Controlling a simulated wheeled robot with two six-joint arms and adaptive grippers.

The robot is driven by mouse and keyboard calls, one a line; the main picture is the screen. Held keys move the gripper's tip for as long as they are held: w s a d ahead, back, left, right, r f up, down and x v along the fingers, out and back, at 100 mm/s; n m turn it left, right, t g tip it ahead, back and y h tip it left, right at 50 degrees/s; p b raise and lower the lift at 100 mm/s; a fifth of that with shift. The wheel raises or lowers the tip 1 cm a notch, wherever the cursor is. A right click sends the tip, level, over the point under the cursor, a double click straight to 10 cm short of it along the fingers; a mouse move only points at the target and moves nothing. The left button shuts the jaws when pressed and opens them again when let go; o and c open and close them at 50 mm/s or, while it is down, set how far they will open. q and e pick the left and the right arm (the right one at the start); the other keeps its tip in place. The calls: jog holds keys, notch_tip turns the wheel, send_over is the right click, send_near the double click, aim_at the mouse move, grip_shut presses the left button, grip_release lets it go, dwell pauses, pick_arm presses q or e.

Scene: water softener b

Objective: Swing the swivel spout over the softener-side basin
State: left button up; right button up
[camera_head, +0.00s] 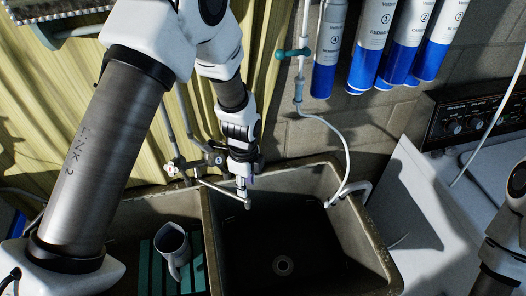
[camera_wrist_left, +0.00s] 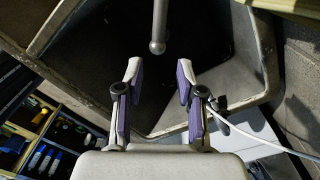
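The swivel spout (camera_head: 222,190) is a thin metal tube running from the faucet valves (camera_head: 190,165) on the back wall. Its tip hangs over the dark right basin (camera_head: 335,245), just right of the divider. My left gripper (camera_head: 242,182) is above the spout, close to its end, and partly hides it. In the left wrist view, my left gripper (camera_wrist_left: 160,80) is open with its purple-padded fingers apart. The spout's rounded tip (camera_wrist_left: 157,46) shows just beyond the gap between the fingers, with nothing gripped. The right gripper is out of view; no softener can be made out.
The left basin (camera_head: 140,205) holds a grey pitcher (camera_head: 172,250) on a green rack. A white hose (camera_head: 345,160) hangs into the right basin's right side. Blue-and-white filter cylinders (camera_head: 372,45) hang above. A white appliance (camera_head: 435,200) stands right. The right basin's floor is clear.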

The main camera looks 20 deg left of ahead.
aim_at(247, 199)
pick_arm(q)
jog(key=shift+m, duration=0.3)
notch_tip(247, 199, down, 7)
jog(key=b, duration=0.6)
jog(key=shift+w+d+r, duration=0.1)
jog(key=shift+s, duration=0.2)
jog(key=shift+s+r, duration=0.2)
jog(key=shift+r, duration=0.05)
jog(key=c, duration=0.4)
jog(key=shift+s, duration=0.1)
jog(key=shift+c, duration=1.3)
jog(key=shift+f, duration=0.1)
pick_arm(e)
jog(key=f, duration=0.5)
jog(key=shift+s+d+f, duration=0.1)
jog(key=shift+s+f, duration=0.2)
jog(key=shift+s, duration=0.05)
